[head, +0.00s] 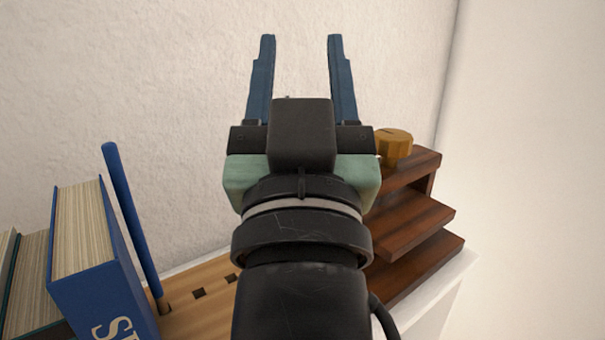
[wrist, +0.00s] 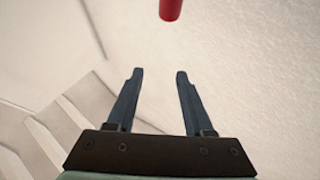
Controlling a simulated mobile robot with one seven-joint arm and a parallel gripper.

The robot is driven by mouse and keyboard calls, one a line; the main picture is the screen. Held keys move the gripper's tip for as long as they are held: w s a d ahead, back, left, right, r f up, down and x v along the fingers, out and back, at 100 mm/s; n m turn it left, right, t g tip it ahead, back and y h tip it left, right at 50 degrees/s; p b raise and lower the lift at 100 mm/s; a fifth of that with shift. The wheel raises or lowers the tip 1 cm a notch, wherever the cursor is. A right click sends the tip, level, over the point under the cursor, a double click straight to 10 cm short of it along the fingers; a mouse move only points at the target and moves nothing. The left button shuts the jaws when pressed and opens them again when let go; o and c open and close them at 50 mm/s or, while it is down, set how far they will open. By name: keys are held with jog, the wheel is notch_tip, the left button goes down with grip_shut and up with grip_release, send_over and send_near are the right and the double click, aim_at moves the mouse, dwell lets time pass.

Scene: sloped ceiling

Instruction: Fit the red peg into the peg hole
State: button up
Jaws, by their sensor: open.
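My gripper (head: 302,50) is open and empty, raised in front of the wall in the head view. Its two blue fingers also show in the wrist view (wrist: 158,75). The red peg (wrist: 171,9) shows only in the wrist view, at the top edge, beyond the fingertips and apart from them. Only its end is in view. A wooden board (head: 195,312) with small dark square holes (head: 199,293) lies below my gripper at the left in the head view. My arm hides part of the board. The red peg does not show in the head view.
A blue peg (head: 132,225) stands upright in the board, close beside a blue book (head: 88,265) and other books at the left. A dark wooden stepped shelf (head: 415,225) with a yellow knob-like object (head: 394,147) stands at the right. The wall is close behind.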

jog(key=w+d+r+m+g+h+p, duration=0.1)
jog(key=w+r+g+p, duration=0.3)
jog(key=r+p, duration=1)
jog(key=w+d+r+g+p, duration=0.1)
jog(key=w+r+g+p, duration=0.4)
jog(key=p, duration=1.7)
jog(key=d+f+m+g+h, duration=0.3)
jog(key=d+f+m+g, duration=0.55)
jog(key=f+m, duration=0.2)
jog(key=s+a+f+g+y, duration=0.1)
jog(key=s+a+f+g, duration=0.1)
jog(key=a+f, duration=0.1)
jog(key=s+a+f+m+g+y, duration=0.1)
jog(key=s+a+f+g, duration=0.1)
jog(key=s+a+f, duration=0.1)
jog(key=s+a+f+m+g+y, duration=0.1)
jog(key=s+a+f+g+y, duration=0.1)
jog(key=a+f, duration=0.1)
jog(key=shift+s+a+f, duration=0.2)
jog(key=shift+s+a, duration=0.2)
jog(key=shift+a, duration=0.4)
notch_tip(320, 180, down, 13)
jog(key=b, duration=0.2)
jog(key=shift+b, duration=0.35)
jog(key=shift+d+g, duration=0.1)
jog(key=shift+g, duration=0.15)
grip_shut()
